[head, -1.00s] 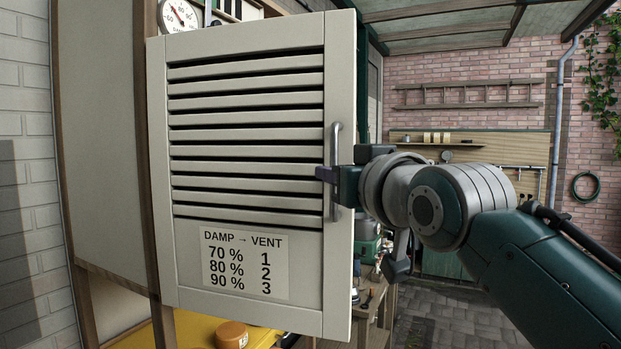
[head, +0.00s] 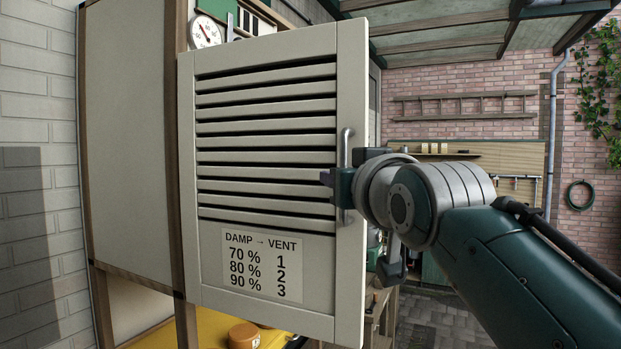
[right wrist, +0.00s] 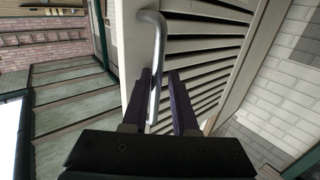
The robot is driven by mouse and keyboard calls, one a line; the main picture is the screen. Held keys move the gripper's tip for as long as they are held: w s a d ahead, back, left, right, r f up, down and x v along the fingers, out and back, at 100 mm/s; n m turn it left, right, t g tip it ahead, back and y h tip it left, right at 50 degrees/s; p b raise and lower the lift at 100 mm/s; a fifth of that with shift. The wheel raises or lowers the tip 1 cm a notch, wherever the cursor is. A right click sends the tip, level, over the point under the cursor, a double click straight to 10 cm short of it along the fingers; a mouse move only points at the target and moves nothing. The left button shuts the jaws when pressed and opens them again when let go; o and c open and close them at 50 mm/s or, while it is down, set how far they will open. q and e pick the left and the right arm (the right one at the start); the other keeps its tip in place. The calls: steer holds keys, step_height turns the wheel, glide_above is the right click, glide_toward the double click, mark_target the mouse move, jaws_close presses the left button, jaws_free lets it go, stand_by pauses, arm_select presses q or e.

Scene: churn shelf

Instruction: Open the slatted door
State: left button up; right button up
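The slatted door (head: 265,185) is a pale panel with dark gaps between its slats and a damp/vent label low on its face. It stands ajar, with its left edge by a wooden post and its right edge swung out towards me. A vertical metal handle (head: 347,140) is near its right edge; it also shows in the right wrist view (right wrist: 154,60). My right gripper (head: 332,178) is at the handle's lower half. In the right wrist view its fingers (right wrist: 163,95) stand apart on either side of the bar, with a gap beside the right one. My left gripper is out of view.
A round gauge (head: 206,32) is on the frame behind the door's top. A yellow surface with an orange round container (head: 243,335) is below the door. A pale side panel (head: 130,150) stands at left. Paved floor (head: 430,320) shows at lower right.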

steer(key=shift+d, duration=0.1)
steer(key=s+d+b, duration=0.1)
steer(key=s+b, duration=0.3)
steer(key=s, duration=0.6)
steer(key=shift+d, duration=0.25)
stand_by(0.3)
